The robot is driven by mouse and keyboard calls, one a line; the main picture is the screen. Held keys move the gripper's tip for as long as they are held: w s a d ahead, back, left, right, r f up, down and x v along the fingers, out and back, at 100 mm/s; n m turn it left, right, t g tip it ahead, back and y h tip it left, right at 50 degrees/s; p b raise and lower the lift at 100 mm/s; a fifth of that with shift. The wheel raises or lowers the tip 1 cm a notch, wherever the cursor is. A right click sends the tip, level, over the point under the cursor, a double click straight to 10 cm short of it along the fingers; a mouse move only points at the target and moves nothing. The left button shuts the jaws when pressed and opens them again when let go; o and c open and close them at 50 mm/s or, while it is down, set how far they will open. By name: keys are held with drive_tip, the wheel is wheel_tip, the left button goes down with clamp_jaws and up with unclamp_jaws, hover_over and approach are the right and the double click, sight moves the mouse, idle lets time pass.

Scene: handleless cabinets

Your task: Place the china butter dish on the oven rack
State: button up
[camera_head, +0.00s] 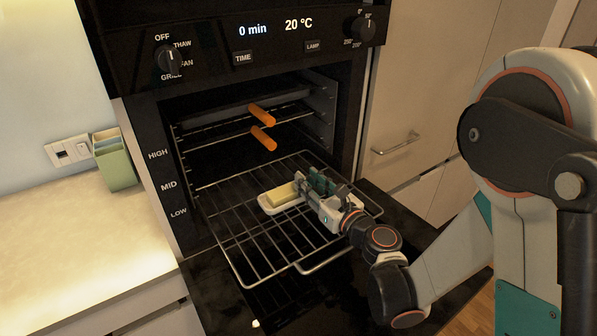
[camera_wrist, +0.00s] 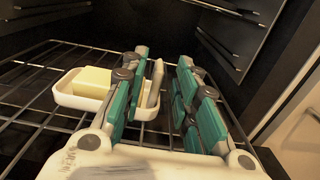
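The white butter dish (camera_head: 284,208) with a yellow block of butter (camera_head: 279,196) rests upright on the pulled-out oven rack (camera_head: 247,268). My gripper (camera_head: 320,181) is low over the rack, at the right end of the dish. Its teal fingers (camera_wrist: 163,78) stand apart with a gap between them. The left finger hides part of the dish's right end. I cannot tell whether it touches the dish.
The open black oven door (camera_head: 340,296) lies below the rack. A worktop (camera_head: 75,240) with a green holder (camera_head: 115,163) is at left; a cabinet handle (camera_head: 396,143) is at right.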

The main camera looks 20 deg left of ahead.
drive_tip(key=b+v, duration=0.1)
drive_tip(key=v, duration=0.1)
drive_tip(key=shift+s+d+f, duration=0.15)
drive_tip(key=shift+s+d, duration=0.05)
drive_tip(key=shift+d, duration=0.05)
drive_tip(key=shift+s+d+b, duration=0.4)
drive_tip(key=shift+s+d, duration=0.05)
drive_tip(key=shift+d, duration=0.05)
idle(0.7)
